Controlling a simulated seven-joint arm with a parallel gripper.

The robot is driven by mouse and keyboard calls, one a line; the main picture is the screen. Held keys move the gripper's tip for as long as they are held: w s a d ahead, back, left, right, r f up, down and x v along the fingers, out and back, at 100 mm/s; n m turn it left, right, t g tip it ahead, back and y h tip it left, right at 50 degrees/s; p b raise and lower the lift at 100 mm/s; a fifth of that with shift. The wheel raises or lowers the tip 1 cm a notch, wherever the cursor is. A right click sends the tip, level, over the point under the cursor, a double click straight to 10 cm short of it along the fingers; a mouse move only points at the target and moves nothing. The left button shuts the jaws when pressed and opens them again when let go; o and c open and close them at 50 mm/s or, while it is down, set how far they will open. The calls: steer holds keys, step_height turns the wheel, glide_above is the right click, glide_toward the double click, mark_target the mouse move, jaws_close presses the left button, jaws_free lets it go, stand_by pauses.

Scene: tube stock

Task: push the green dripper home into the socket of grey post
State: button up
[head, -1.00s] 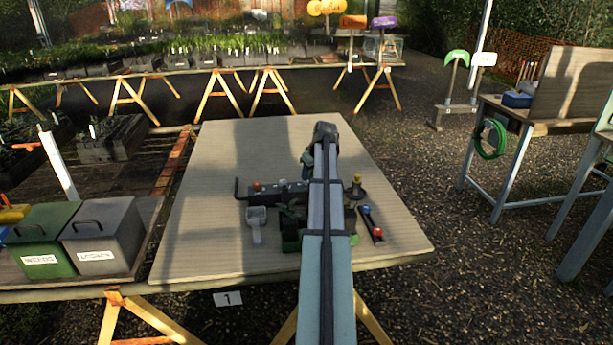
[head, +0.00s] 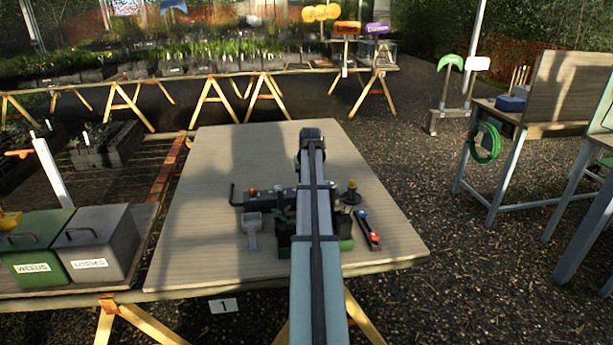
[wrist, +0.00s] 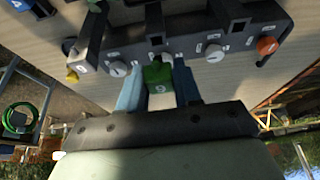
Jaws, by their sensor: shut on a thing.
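In the wrist view my gripper (wrist: 158,88) is shut on the green dripper (wrist: 157,73), a small green block with a pale face marked 9. One blue finger is on each side of it. Its front is close to the dark rail (wrist: 190,30), right by the pale grey round end of a post (wrist: 168,57). I cannot tell how deep the dripper sits in any socket. In the head view the rail (head: 272,199) lies on the table, partly covered by my arm, and my arm hides the gripper and dripper.
Other pale knobs (wrist: 120,68) and an orange one (wrist: 267,45) are on the rail. A yellow-topped piece (head: 352,190), a red and blue tool (head: 368,229) and a grey scoop (head: 252,230) are near. Plant pots (head: 284,240) stand in front. The table's far part (head: 240,150) is clear.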

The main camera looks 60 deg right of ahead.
steer(key=shift+f, duration=2.05)
steer(key=shift+f, duration=0.2)
steer(key=o, duration=1.1)
steer(key=v, duration=1.3)
steer(key=shift+s+a+r, duration=0.1)
steer(key=shift+s+r, duration=0.05)
steer(key=shift+r, duration=0.2)
